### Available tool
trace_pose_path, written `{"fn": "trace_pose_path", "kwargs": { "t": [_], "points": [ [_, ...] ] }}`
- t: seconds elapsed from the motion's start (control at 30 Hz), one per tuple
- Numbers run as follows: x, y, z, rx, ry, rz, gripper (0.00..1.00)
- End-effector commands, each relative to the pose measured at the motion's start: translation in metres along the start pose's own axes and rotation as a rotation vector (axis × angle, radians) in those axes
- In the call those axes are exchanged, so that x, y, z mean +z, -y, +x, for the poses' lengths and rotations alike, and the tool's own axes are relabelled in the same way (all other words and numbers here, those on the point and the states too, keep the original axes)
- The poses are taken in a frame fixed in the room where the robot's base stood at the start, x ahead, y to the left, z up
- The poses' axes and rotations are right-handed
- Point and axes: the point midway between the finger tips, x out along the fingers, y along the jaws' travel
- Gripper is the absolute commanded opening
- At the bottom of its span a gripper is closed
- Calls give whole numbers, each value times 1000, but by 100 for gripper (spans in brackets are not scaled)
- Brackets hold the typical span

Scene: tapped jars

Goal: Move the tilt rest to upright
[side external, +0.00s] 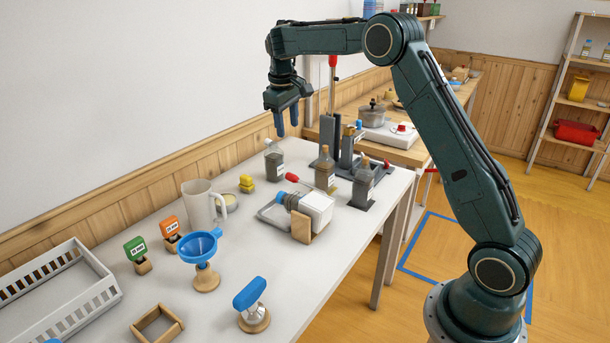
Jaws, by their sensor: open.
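What looks like the tilt rest is a wooden support (301,226) near the table's right edge. A white block-shaped jar (316,208) with a blue cap (281,197) leans on it, its cap end pointing left over a grey tray (268,218). A red-handled lever (293,178) sticks out just behind the jar. I cannot tell how the lever joins the rest. My gripper (287,130) points down, open and empty, high above the back of the table, apart from the rest and the jar.
Dark-filled bottles (325,170) and a grey stand with a red-topped post (333,62) stand behind. A clear pitcher (200,205), blue funnel (201,247), blue-handled tool (250,293) and white crate (55,285) stand to the left and front.

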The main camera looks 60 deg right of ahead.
Motion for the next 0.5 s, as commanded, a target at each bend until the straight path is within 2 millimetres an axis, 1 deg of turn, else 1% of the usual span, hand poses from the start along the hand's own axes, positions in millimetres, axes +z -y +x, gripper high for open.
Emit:
{"fn": "trace_pose_path", "kwargs": {
  "t": [0.03, 0.1, 0.23, 0.37, 0.5],
  "points": [
    [-6, -4, 12, -2, 12, 0, 45],
    [-12, -8, 25, -5, 26, -1, 45],
    [-19, -14, 44, -9, 44, -1, 45],
    [-22, -17, 54, -11, 53, -2, 45],
    [-23, -18, 56, -12, 54, -2, 45]
  ]
}}
